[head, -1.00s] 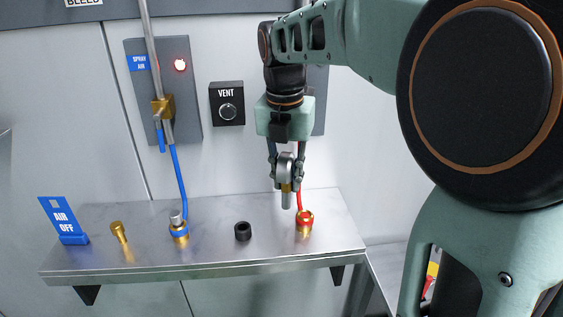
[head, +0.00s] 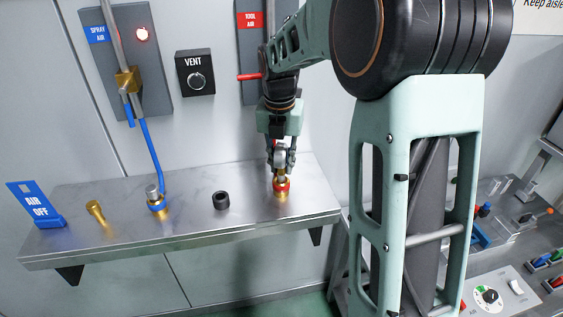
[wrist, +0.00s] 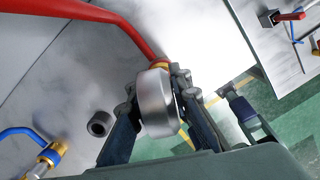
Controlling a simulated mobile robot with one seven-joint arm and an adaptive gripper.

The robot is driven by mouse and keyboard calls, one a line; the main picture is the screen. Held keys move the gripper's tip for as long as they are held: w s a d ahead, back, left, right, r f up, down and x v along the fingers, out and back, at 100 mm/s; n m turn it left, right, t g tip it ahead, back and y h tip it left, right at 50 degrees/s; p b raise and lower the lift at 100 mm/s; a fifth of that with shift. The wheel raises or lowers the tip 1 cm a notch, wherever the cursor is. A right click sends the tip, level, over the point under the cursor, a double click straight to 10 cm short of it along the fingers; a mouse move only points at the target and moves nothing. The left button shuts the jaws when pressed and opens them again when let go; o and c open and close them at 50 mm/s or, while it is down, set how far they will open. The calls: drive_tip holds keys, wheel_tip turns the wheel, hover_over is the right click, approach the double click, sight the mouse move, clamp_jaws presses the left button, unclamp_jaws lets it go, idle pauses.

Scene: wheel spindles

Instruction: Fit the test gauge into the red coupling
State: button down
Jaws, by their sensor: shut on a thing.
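The test gauge (head: 281,158), a round silver body with a stem below, is held between the fingers of my gripper (head: 281,163). In the wrist view the gauge (wrist: 156,103) sits between the two finger pads. The red coupling (head: 282,185) stands on the metal shelf directly under the gauge, brass with a red ring. The gauge's lower end meets the coupling's top in the head view; how deep it sits I cannot tell. In the wrist view the gauge hides most of the coupling, and a red hose (wrist: 105,17) runs to it.
On the shelf (head: 190,234) stand a black ring-shaped cap (head: 221,200), a blue-ringed coupling (head: 157,203) with a silver part in its top, a brass fitting (head: 96,212) and an AIR OFF sign (head: 36,205). A red valve lever (head: 249,77) is on the TOOL AIR panel behind my arm.

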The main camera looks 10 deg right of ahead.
drive_tip(key=shift+f, duration=0.2)
drive_tip(key=c, duration=1.8)
unclamp_jaws()
drive_tip(key=shift+o, duration=0.2)
drive_tip(key=shift+r, duration=0.1)
drive_tip(key=r, duration=0.4)
drive_tip(key=s+r, duration=0.1)
drive_tip(key=r, duration=0.7)
drive_tip(key=shift+s+a+r, duration=0.1)
drive_tip(key=shift+s+a, duration=0.1)
drive_tip(key=shift+a, duration=0.05)
